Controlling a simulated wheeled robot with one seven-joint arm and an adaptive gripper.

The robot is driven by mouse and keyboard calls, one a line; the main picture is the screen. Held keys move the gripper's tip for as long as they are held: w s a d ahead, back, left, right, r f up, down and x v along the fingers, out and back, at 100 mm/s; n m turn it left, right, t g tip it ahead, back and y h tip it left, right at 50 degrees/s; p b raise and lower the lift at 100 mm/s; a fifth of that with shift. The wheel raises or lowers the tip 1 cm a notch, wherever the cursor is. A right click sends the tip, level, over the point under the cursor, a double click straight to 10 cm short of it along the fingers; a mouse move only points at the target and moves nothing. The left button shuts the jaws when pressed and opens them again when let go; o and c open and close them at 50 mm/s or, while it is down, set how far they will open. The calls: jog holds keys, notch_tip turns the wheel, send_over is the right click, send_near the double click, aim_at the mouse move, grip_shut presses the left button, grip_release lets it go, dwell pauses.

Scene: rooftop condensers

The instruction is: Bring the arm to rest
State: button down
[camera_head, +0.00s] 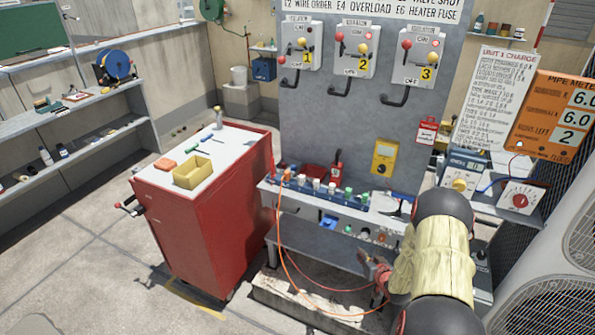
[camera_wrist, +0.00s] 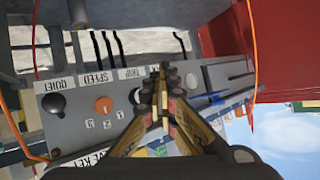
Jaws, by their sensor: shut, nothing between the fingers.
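My arm, with a pale yellow sleeve and dark joints, reaches in from the lower right in the head view. My gripper (camera_head: 374,272) is in front of the grey bench, low and near its front face. In the wrist view my gripper (camera_wrist: 162,98) is shut and empty, its fingertips together. Beyond the fingertips is a grey control panel (camera_wrist: 75,130) with a black knob, an orange knob and labels reading QUIET and SPEED. I cannot tell whether the fingertips touch the panel.
A red cabinet (camera_head: 215,220) with a yellow tray (camera_head: 192,172) on top stands left of the bench. An orange cable (camera_head: 285,262) hangs before the bench (camera_head: 270,190). A white condenser unit (camera_head: 550,290) is close at right. The floor (camera_head: 80,270) at left is clear.

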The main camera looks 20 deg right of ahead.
jog(key=s+f+g, duration=0.5)
jog(key=s+f, duration=0.3)
jog(key=s+a+r+g, duration=0.3)
jog(key=s+r+g, duration=0.15)
jog(key=s, duration=0.35)
jog(key=s+a+r+n+t+y, duration=0.1)
jog(key=s+a+r, duration=0.2)
jog(key=a+r, duration=0.8)
jog(key=s+a+r+n+t, duration=0.1)
jog(key=s+a+r, duration=0.3)
jog(key=a+r, duration=0.7)
jog(key=s+a+r+n+t+y, duration=0.1)
jog(key=s+a+r+n, duration=0.2)
jog(key=a+r, duration=0.7)
notch_tip(320, 180, up, 12)
jog(key=shift+s+a+r+y, duration=0.15)
jog(key=shift+s+a+y, duration=0.2)
jog(key=shift+s, duration=0.25)
